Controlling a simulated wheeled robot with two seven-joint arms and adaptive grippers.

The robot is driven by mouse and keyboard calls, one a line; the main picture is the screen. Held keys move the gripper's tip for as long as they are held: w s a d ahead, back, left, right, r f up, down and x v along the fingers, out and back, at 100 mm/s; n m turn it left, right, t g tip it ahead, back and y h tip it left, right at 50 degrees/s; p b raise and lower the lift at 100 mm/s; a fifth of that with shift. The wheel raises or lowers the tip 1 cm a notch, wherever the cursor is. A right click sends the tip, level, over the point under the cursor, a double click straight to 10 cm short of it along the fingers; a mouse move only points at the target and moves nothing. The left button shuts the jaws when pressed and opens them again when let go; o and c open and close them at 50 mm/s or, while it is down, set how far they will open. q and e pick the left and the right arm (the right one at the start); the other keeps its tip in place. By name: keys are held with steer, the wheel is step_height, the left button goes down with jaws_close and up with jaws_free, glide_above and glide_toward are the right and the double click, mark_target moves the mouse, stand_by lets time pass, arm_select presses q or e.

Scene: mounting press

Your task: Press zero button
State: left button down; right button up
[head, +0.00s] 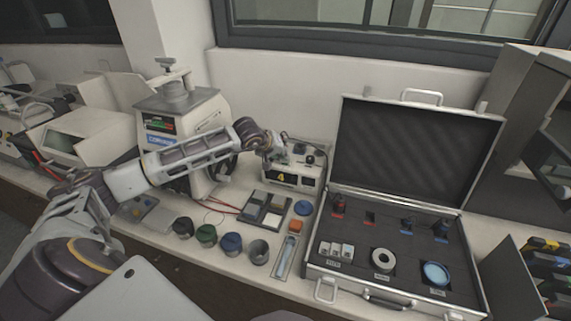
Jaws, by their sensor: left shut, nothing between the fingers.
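A small pale instrument box (308,177) with a dark front panel and a yellow "4" stands at the back of the bench, left of the open case. A button marked zero is too small to make out. My left arm reaches in from the left, and my left gripper (281,159) is shut and empty at the box's upper left. It overlaps the box in the picture; I cannot tell if it touches. It hides part of the box's top and front. My right gripper is not in view.
A large pale machine (211,112) with a small lit display stands behind my left forearm. An open silver case (318,262) with dark foam and small parts lies at right. Several round cups, a dark tray (255,198) and a blue disc (304,208) lie in front of the box.

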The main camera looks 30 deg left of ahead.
arm_select(q)
steer(key=shift+f, duration=0.15)
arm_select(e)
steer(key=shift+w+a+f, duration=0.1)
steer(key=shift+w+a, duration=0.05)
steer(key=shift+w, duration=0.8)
